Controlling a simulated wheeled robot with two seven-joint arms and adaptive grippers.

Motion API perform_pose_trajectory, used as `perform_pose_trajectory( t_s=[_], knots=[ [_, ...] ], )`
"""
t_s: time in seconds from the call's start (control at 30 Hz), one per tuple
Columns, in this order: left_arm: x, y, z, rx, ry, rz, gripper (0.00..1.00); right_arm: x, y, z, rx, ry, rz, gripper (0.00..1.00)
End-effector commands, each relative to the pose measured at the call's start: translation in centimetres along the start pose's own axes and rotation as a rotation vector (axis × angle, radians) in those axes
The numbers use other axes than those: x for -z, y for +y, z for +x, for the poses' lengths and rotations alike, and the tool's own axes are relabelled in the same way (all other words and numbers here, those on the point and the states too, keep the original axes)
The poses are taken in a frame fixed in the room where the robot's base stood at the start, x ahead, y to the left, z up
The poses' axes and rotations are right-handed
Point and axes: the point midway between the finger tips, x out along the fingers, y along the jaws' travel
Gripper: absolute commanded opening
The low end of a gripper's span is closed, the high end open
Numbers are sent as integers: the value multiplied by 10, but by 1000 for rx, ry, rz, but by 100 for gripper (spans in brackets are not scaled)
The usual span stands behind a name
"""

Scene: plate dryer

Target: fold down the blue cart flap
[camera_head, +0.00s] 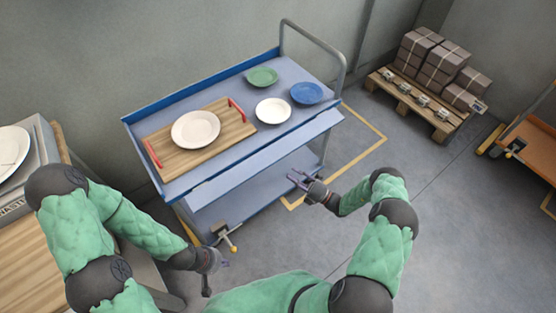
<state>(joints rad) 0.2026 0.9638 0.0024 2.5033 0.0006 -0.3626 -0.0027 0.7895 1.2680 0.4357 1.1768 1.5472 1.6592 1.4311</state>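The blue cart (245,138) stands in the middle of the head view. Its long near-side flap (262,154) shows as a paler strip along the front edge, sloping outward and down over the lower shelf. My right gripper (297,179) is in front of the cart's near side, just below the flap in the picture, with its fingers apart and nothing between them. My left gripper (217,270) is low, in front of the cart's near-left corner, clear of the flap; its fingers are too small to judge.
On the cart top are a wooden tray (222,140) with red handles bearing a white plate (195,129), and green (262,77), white (273,111) and blue (307,93) plates. A pallet of bricks (430,105) stands back right.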

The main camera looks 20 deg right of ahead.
Motion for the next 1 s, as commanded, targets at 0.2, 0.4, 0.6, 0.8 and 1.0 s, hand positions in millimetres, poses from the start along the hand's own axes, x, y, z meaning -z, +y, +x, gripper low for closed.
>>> perform_pose_trajectory(
  t_s=[0.2, 0.4, 0.6, 0.8, 1.0],
  knots=[
    [0, -1, 2, 0, 0, 0, 0, -3, 1, 16, -11, -10, 4, 32],
    [0, -2, 6, 0, 0, 0, 0, -3, 2, 50, -12, -8, 2, 32],
    [0, -4, 10, 0, 0, 0, 0, -2, 2, 83, -10, -7, 3, 32],
    [0, -4, 13, 0, 0, 0, 0, -3, 2, 102, -10, -9, 3, 32],
    [0, -5, 13, 0, 0, 0, 0, -4, 2, 107, -9, -11, 3, 32]
  ],
)
